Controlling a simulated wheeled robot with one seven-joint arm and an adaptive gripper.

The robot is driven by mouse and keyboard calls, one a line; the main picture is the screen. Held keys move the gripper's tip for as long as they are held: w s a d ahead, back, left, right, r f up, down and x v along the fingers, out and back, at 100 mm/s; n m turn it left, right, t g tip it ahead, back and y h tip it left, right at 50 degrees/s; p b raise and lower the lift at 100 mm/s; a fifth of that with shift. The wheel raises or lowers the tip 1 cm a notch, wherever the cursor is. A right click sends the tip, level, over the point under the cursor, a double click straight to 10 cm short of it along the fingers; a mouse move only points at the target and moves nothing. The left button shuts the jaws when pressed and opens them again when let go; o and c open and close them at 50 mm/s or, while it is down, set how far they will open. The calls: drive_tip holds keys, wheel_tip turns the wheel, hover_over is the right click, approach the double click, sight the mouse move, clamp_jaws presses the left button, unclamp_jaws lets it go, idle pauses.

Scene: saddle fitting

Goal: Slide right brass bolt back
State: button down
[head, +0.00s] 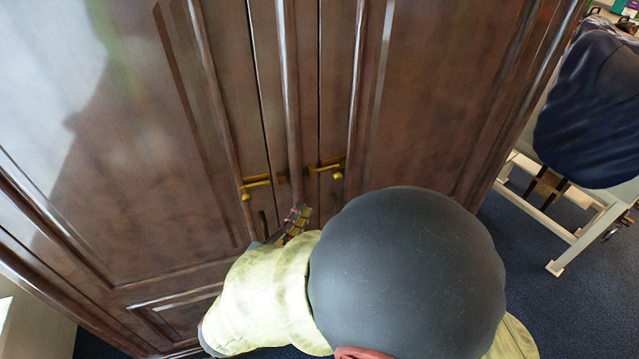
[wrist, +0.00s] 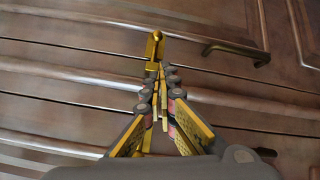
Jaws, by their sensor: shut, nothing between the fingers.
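The right brass bolt (head: 328,168) is a small brass bar with a round knob, mounted on the dark wooden right door in the head view. A brass bolt, which appears to be this one, stands just beyond my fingertips in the wrist view (wrist: 154,50). My gripper (head: 302,209) is below and left of the right bolt in the head view. Its fingers are closed together with nothing between them in the wrist view (wrist: 159,75). Whether the fingertips touch the bolt I cannot tell.
The left brass bolt (head: 255,185) is on the left door. A dark curved handle (wrist: 235,51) projects from the wood right of the fingers in the wrist view. A white-framed stand (head: 575,240) with a dark blue covered thing is at the far right, on blue carpet.

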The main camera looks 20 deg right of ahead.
sight(335, 174)
drive_tip(key=shift+r+m, duration=0.4)
drive_tip(key=shift+m, duration=0.1)
drive_tip(key=shift+w+d, duration=0.1)
drive_tip(key=shift+d, duration=0.05)
drive_tip(key=x, duration=1)
drive_tip(key=shift+r+b, duration=0.15)
drive_tip(key=shift+b, duration=0.2)
drive_tip(key=d+b, duration=0.1)
drive_tip(key=d, duration=0.3)
drive_tip(key=shift+a, duration=0.15)
